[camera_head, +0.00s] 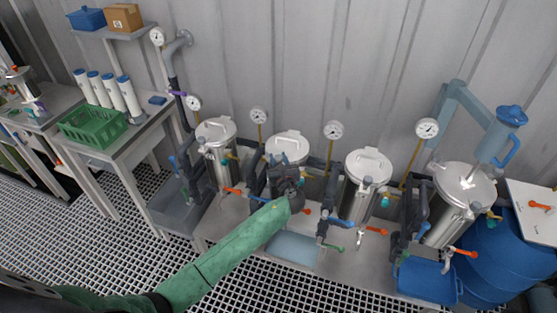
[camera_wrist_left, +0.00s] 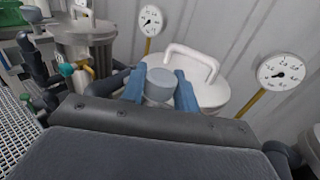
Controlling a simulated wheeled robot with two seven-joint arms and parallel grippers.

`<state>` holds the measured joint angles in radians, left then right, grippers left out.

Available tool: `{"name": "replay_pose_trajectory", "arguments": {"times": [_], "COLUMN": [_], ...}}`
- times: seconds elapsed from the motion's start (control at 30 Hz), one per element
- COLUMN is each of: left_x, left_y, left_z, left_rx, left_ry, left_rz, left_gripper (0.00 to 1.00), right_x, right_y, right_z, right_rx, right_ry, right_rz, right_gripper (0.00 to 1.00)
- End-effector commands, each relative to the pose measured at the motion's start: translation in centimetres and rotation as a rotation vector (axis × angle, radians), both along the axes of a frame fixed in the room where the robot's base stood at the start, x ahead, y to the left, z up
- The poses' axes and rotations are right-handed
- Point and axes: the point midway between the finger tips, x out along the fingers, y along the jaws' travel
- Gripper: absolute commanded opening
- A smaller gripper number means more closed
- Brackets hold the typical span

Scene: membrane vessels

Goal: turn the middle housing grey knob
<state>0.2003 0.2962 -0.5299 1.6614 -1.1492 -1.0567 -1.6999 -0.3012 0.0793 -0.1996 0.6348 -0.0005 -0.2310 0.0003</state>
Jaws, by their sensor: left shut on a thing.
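The grey knob (camera_wrist_left: 160,84) sits between the two blue fingers of my left gripper (camera_wrist_left: 160,92) in the left wrist view, in front of a white-lidded vessel (camera_wrist_left: 206,88). The fingers are shut on the knob, one on each side. In the head view my green left arm reaches from the lower left to the second vessel from the left (camera_head: 287,143). There my dark left gripper (camera_head: 284,164) covers the vessel's front, and the knob is mostly hidden. My right gripper is not in view.
Other steel vessels stand at the left (camera_head: 217,133), right of centre (camera_head: 366,172) and far right (camera_head: 464,190). Several gauges on yellow stems stand behind them. Orange-handled valves (camera_head: 376,231) and dark pipes crowd the front. A blue barrel (camera_head: 490,265) stands at the right.

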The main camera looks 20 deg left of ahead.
Motion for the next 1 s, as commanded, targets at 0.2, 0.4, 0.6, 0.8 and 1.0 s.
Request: {"name": "replay_pose_trajectory", "arguments": {"times": [0.2, 0.4, 0.6, 0.8, 1.0], "left_x": [0.05, 0.03, 0.04, 0.03, 0.03], "left_y": [-0.01, 0.04, 0.03, 0.03, 0.01], "left_z": [0.03, 0.03, 0.03, 0.03, 0.02], "left_rx": [0.001, 0.001, 0.001, 0.001, 0.001], "left_ry": [-0.001, -0.001, -0.001, -0.001, -0.001], "left_rz": [0.046, 0.056, 0.056, 0.055, 0.055], "left_gripper": [0.07, 0.08, 0.08, 0.51, 0.51], "right_x": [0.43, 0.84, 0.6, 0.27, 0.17], "right_y": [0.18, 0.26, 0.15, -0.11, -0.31], "right_z": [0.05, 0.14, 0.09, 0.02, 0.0], "right_rx": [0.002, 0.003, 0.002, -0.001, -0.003], "right_ry": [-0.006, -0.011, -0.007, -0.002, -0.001], "right_rz": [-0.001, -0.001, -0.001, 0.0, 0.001], "right_gripper": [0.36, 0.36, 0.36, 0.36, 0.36]}}
